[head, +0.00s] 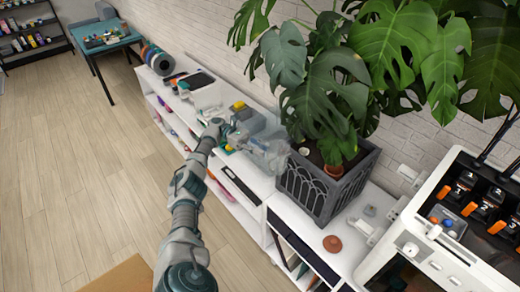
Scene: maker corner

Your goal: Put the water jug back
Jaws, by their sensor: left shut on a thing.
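The clear, see-through water jug (272,154) is at the left side of the dark planter, above the white shelf top. My left gripper (240,138) is shut on the jug at its left side. The jug overlaps the planter's edge in the picture, and I cannot tell whether its base touches the shelf. My right gripper is out of view.
A large leafy plant stands in the dark square planter (318,192) on the white shelf (248,185). Small items and a grey box crowd the shelf behind the jug. Wooden floor (70,170) is clear at left.

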